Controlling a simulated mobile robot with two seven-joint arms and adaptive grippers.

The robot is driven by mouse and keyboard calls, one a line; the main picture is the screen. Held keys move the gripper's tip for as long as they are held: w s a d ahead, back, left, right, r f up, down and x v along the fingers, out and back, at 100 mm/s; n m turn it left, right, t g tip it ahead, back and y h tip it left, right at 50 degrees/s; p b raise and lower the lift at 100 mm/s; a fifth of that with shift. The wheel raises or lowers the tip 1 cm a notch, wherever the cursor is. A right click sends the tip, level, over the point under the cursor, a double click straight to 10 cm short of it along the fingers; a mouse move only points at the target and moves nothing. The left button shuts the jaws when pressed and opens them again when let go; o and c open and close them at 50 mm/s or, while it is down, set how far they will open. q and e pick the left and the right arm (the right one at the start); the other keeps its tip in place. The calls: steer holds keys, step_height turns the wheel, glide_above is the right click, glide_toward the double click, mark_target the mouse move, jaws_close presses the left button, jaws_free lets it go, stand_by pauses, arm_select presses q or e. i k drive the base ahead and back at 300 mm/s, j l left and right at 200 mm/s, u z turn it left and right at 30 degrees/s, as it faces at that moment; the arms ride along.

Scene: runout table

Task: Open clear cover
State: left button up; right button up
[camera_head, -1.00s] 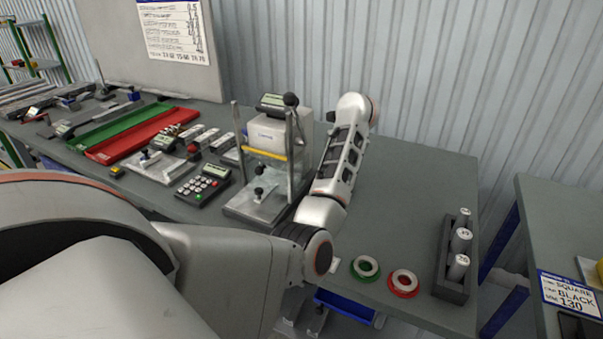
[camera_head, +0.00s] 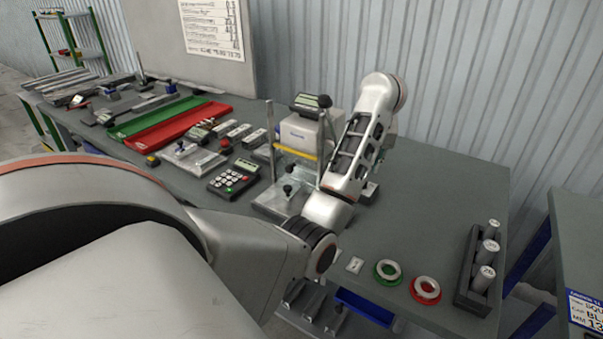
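A test stand (camera_head: 284,203) with metal posts stands on the table in the middle of the view. It has a yellow bar (camera_head: 294,152) across its front and a see-through panel below the bar, which looks like the clear cover (camera_head: 296,172). The panel appears down in front of the stand; its edges are hard to make out. One of my arms comes in from the left, bends in front of the table and rises along the stand's right side. It hides part of that side. Neither gripper can be made out.
A keypad box (camera_head: 233,179) sits left of the stand. Green (camera_head: 160,118) and red (camera_head: 178,127) trays lie further left. A green ring (camera_head: 387,272), a red ring (camera_head: 425,290) and a dark rack (camera_head: 477,275) of cylinders are at the right front. The table behind them is clear.

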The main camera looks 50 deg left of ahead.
mark_target(289, 168)
steer(key=k+l, duration=0.7)
steer(key=k, duration=0.05)
